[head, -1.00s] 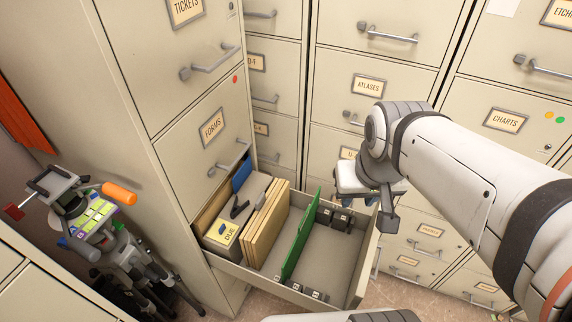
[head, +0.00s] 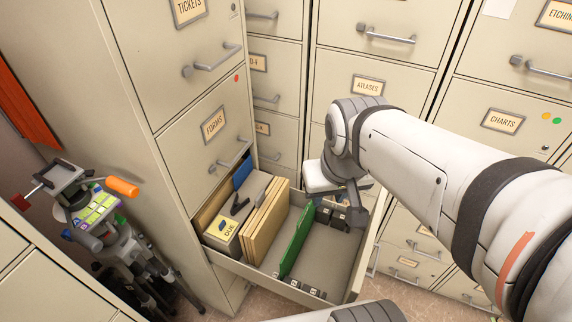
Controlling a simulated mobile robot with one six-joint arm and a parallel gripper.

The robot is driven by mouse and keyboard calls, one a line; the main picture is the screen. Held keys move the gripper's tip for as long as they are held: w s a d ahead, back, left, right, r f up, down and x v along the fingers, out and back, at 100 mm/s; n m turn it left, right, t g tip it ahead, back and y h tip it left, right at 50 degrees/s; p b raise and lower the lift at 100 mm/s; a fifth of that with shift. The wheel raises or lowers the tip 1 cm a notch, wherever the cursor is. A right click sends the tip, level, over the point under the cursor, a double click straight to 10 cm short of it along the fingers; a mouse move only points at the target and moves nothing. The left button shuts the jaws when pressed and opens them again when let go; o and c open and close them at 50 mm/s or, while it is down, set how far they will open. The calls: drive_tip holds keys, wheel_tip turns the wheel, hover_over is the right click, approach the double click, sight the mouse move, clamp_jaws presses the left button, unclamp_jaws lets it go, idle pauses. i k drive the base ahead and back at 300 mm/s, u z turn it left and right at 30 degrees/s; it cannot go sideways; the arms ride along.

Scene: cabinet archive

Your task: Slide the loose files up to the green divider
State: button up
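The tan loose files (head: 264,226) stand close together, leaning slightly, in the open drawer (head: 341,278). The green divider (head: 297,240) stands to their right, with a narrow gap between it and the files. My gripper (head: 352,203) hangs over the back right part of the drawer, to the right of the divider's far end. It appears apart from the files. My wrist and the viewing angle hide most of its fingers, so I cannot see whether they are open or shut.
A yellow box marked DUE (head: 223,232) sits left of the files, with a blue folder (head: 242,170) behind it. A tripod (head: 122,250) with an orange handle stands at left. Cabinets close in the back and right.

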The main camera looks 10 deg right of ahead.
sight(260, 230)
drive_tip(key=z, duration=1.2)
drive_tip(key=k, duration=1.15)
drive_tip(key=u, duration=0.6)
drive_tip(key=i, duration=1)
drive_tip(key=u, duration=0.1)
